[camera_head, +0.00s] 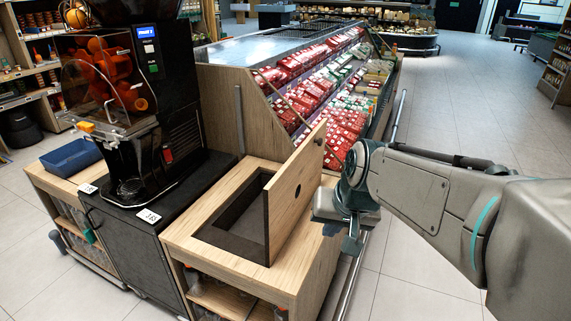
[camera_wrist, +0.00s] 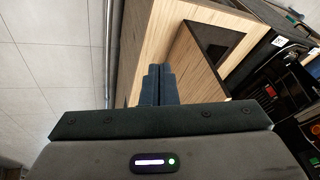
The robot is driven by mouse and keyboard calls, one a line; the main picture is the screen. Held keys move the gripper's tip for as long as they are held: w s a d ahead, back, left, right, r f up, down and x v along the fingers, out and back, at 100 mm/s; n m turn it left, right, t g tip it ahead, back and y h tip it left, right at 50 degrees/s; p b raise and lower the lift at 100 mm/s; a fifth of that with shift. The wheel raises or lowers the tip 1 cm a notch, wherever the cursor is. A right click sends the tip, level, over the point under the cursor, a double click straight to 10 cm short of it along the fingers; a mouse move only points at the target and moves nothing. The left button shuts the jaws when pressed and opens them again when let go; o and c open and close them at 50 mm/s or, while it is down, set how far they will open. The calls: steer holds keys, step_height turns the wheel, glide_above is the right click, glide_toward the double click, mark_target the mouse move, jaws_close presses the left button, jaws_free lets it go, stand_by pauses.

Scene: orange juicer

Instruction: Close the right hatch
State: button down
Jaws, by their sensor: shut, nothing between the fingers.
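In the wrist view the gripper fingers (camera_wrist: 158,85) are together and empty, close to the wooden counter side. The hatch also shows there as a wooden panel (camera_wrist: 188,75). I cannot tell whether the fingers touch it.
A black orange juicer (camera_head: 150,90) stands left of the hatch, with a blue tray (camera_head: 70,158) farther left. A produce display (camera_head: 320,95) stands behind the counter. A metal rail (camera_head: 349,285) runs along the counter's right side. The floor (camera_head: 450,100) to the right is open.

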steer(key=w+r+m+t+y, duration=0.1)
steer(key=w+r+m+t, duration=0.35)
steer(key=w, duration=0.95)
steer(key=n+g+p, duration=0.2)
glide_toward(283, 180)
step_height(283, 180, down, 4)
steer(key=w, duration=0.2)
steer(key=shift+w+a+r, duration=0.15)
steer(key=shift+a, duration=0.35)
